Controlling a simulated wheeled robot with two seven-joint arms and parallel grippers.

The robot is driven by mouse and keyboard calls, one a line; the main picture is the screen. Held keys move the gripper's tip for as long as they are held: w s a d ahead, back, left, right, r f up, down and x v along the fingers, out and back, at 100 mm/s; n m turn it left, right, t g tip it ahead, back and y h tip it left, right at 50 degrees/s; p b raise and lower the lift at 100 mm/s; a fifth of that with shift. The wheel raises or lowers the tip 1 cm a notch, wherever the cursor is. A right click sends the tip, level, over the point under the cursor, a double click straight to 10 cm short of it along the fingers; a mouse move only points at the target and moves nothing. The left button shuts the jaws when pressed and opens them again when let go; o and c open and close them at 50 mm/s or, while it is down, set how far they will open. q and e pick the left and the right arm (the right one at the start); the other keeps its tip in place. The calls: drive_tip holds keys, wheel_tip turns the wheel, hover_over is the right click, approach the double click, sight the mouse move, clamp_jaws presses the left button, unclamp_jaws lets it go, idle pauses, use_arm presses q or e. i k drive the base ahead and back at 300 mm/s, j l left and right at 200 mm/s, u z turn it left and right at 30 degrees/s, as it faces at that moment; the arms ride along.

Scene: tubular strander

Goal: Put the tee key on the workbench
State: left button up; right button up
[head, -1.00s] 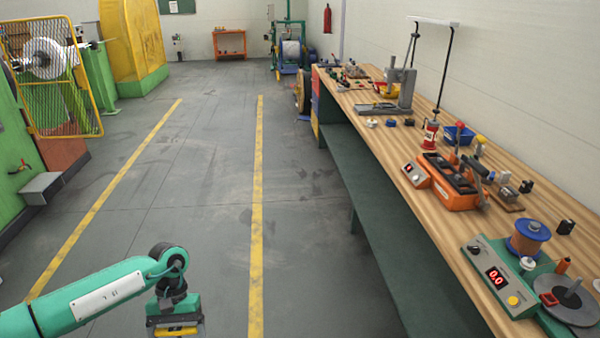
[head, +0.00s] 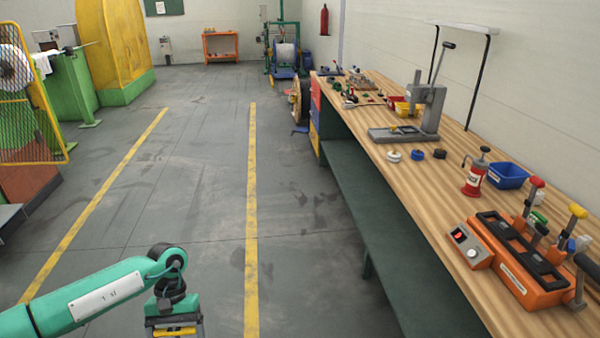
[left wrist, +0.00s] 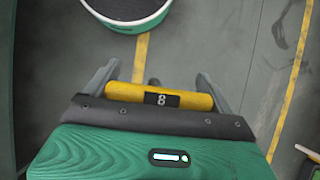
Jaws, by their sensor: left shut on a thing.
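The tee key shows as a yellow bar with a black label (left wrist: 190,101) in the left wrist view, lying across between the fingers of my left gripper (left wrist: 158,84). In the head view the yellow bar (head: 174,331) shows at the bottom edge, in my left gripper (head: 174,324), low over the floor aisle. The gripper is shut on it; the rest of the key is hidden. The workbench (head: 440,190) has a wooden top and runs along the right wall, apart from the gripper. My right gripper is not in view.
On the bench stand a grey press (head: 428,108), a red pump bottle (head: 475,175), a blue bin (head: 507,175) and an orange machine (head: 520,255). Bare wood shows along the bench's front edge. The floor aisle (head: 200,190) is clear. A yellow mesh guard (head: 38,120) stands left.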

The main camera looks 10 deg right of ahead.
sight(408, 182)
drive_tip(key=i+u, duration=0.2)
drive_tip(key=i, duration=0.5)
drive_tip(key=i+l+u, duration=0.25)
drive_tip(key=i, duration=0.5)
drive_tip(key=i+j+u, duration=0.25)
drive_tip(key=i, duration=1.2)
drive_tip(key=i+z, duration=0.1)
drive_tip(key=z, duration=2.95)
drive_tip(key=i+j, duration=0.05)
